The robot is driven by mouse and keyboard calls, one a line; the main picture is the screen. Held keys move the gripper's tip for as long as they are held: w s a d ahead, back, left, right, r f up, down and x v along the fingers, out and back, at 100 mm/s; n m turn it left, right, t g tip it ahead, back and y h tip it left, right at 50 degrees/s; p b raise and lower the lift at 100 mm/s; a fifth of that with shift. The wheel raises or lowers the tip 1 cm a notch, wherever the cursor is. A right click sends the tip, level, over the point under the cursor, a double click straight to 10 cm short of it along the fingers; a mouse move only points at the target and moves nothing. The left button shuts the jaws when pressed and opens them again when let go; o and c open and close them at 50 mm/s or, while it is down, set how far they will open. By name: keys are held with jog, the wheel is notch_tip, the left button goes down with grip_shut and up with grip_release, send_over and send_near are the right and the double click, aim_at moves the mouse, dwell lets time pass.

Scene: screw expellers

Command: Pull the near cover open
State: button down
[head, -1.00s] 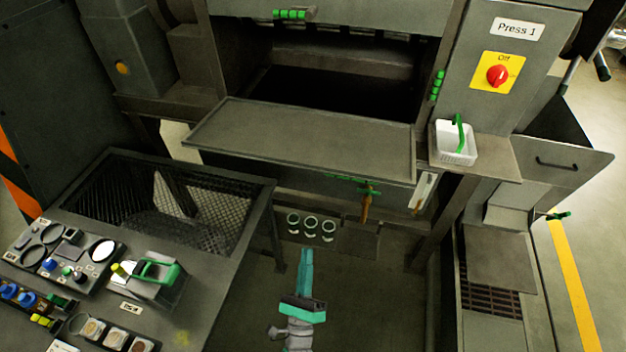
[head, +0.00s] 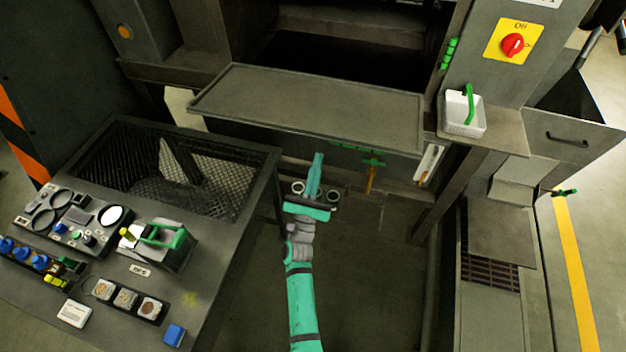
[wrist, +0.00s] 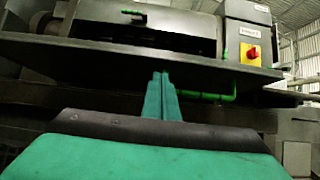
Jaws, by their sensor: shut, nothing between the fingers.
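My gripper (head: 318,157) is shut and empty, pointing up at the front underside of the wide grey tray (head: 310,95). In the wrist view my closed fingers (wrist: 160,78) reach up to the tray's dark underside. A green bar handle (head: 347,147) lies under the tray's front edge, right of my fingertips and apart from them; it also shows in the wrist view (wrist: 205,97). A panel above the press opening carries a small green grip (wrist: 133,12) in the wrist view. I cannot tell which part is the near cover.
A control desk (head: 215,300) and a mesh bin (head: 200,170) stand left. A green valve-like handle (head: 373,161) hangs beside the bar. A white basket (head: 462,115) sits on a right shelf, below a red switch (head: 512,45).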

aim_at(322, 138)
jog(key=r, duration=0.1)
jog(key=w+r, duration=0.1)
jog(key=r, duration=0.1)
jog(key=shift+w+d+r, duration=0.25)
jog(key=shift+w+d, duration=0.1)
jog(key=shift+w+r, duration=0.25)
jog(key=shift+r, duration=0.55)
